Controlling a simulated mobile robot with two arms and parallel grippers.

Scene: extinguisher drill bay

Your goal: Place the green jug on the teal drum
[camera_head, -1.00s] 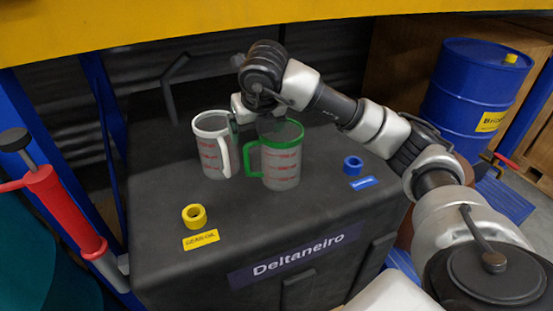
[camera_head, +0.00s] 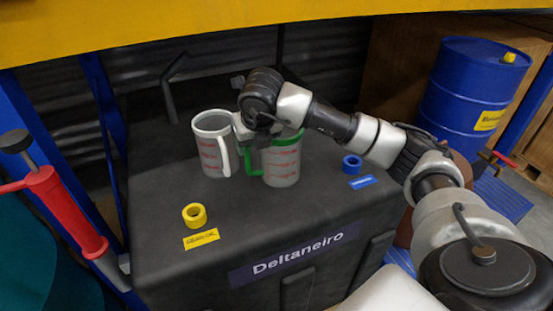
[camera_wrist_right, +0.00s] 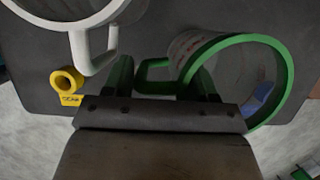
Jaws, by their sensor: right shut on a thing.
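The green jug (camera_head: 283,166), a clear measuring jug with green rim and handle and red marks, stands upright on the black case. My right gripper (camera_head: 252,128) is at its rim and handle, partly hiding its top. In the right wrist view my right gripper (camera_wrist_right: 163,78) has its fingers on either side of the jug's green handle (camera_wrist_right: 153,88), shut on it; the jug's round green rim (camera_wrist_right: 287,75) is at right. A teal surface (camera_head: 25,255) at the lower left is cut off; I cannot tell whether it is the drum. My left gripper is not in view.
A white-rimmed jug (camera_head: 212,160) stands close left of the green jug. A yellow ring (camera_head: 194,215) and a blue ring (camera_head: 352,164) sit on the black case (camera_head: 230,255). A red pump (camera_head: 65,210) is at left. A blue drum (camera_head: 460,95) stands at the back right.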

